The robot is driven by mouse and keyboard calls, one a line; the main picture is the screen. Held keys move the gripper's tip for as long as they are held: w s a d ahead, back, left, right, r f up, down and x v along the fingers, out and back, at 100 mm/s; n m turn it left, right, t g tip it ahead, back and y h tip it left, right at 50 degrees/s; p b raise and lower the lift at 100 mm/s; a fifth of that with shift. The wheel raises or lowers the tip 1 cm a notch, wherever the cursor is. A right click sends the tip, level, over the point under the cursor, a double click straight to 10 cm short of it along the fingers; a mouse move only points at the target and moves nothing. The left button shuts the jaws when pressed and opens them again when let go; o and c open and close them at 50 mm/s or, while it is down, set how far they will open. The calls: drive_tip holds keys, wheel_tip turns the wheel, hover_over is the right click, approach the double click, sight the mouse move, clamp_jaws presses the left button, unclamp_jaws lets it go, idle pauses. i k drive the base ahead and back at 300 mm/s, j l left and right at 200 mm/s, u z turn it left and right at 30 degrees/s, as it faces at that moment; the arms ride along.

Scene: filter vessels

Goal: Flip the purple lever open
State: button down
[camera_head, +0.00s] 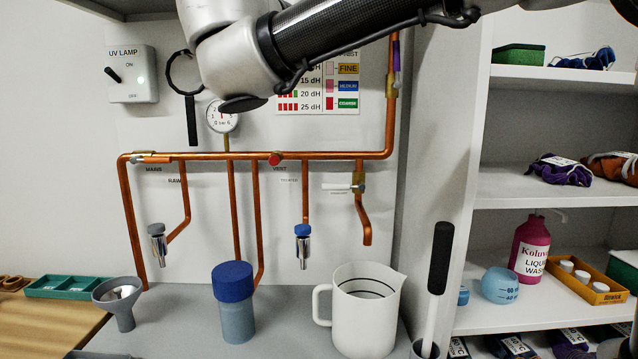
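The purple lever (397,62) is at the upper right of the panel, on a brass valve (391,85) in the vertical copper pipe. The lever stands upright, in line with the pipe, and my arm's dark link crosses just above it, so its top end may be hidden. My arm reaches across the top of the view from the upper left and leaves towards the upper right. My gripper is not in view.
A white-handled valve (358,184) sits lower on the pipework. A white jug (364,305), a blue-capped vessel (234,300) and a grey funnel (120,300) stand on the grey counter. A shelf unit (560,185) with yarn and bottles stands close on the right.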

sight(397, 85)
drive_tip(key=k+j, duration=0.8)
